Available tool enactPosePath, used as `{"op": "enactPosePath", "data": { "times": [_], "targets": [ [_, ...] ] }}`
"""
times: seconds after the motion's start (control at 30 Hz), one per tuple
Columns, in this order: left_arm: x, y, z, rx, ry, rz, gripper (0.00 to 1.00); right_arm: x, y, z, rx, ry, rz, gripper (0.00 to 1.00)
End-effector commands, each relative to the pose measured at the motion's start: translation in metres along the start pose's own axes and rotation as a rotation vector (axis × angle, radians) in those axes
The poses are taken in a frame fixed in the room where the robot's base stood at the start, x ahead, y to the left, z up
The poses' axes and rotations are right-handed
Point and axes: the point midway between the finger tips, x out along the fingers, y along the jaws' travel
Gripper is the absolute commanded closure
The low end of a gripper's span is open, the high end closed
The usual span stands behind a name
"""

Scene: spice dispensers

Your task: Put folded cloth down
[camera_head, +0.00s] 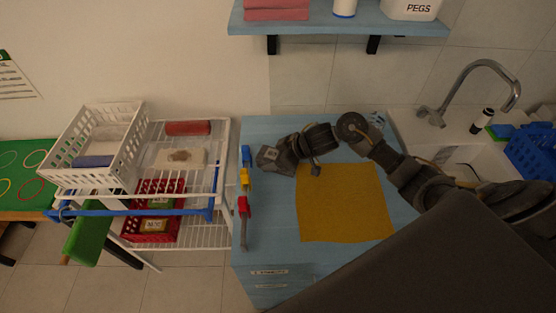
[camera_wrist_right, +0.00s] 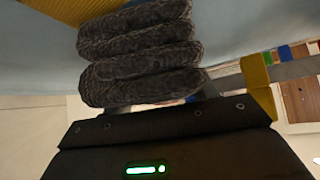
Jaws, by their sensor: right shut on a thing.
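The folded cloth (camera_wrist_right: 140,55) is dark grey, with several thick stacked layers, and fills the upper middle of the right wrist view. My right gripper (camera_head: 270,160) is shut on it, over the blue counter just left of the yellow mat. In the head view the dark cloth is hard to tell from the dark gripper. Whether the cloth touches the counter cannot be told. My left gripper is not in view.
The yellow mat (camera_head: 345,205) lies bare on the blue counter (camera_head: 275,235). Blue, yellow and red-handled items (camera_head: 244,180) line the counter's left edge. A white rack (camera_head: 222,170) with baskets stands left. The sink and tap (camera_head: 480,75) are right, a shelf (camera_head: 340,25) above.

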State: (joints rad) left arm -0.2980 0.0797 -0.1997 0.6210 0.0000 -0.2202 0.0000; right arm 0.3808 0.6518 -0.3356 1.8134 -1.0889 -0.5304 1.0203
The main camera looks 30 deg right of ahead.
Motion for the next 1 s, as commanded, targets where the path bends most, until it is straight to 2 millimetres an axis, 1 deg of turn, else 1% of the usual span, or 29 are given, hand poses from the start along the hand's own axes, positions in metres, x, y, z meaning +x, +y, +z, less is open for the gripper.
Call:
{"op": "enactPosePath", "data": {
  "times": [0.03,0.07,0.1,0.37,0.47,0.63,0.77,0.9,0.97,1.0],
  "targets": [
    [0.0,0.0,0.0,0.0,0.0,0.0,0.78,0.0,0.0,0.0,0.0,0.0,0.0,0.66],
    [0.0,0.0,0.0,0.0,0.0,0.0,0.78,0.0,0.0,-0.001,0.0,0.001,0.0,0.7],
    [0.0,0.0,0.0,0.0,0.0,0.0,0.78,0.0,0.0,-0.001,0.0,0.001,0.0,0.71],
    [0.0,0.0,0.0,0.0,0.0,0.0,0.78,-0.002,0.001,-0.003,-0.001,0.001,0.001,0.71],
    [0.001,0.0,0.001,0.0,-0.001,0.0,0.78,-0.007,0.001,-0.007,-0.002,0.002,0.002,0.71],
    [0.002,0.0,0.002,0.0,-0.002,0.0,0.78,-0.024,0.001,-0.025,-0.006,0.004,0.004,0.71],
    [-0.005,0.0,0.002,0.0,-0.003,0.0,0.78,-0.045,-0.019,-0.037,-0.007,0.004,0.001,0.71],
    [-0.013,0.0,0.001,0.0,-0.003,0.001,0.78,-0.07,-0.04,-0.053,-0.008,0.004,0.002,0.71],
    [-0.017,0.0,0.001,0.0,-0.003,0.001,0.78,-0.079,-0.049,-0.059,-0.008,0.005,0.002,0.71],
    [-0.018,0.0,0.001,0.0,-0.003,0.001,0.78,-0.082,-0.059,-0.058,-0.008,0.002,-0.001,0.71]
  ]
}}
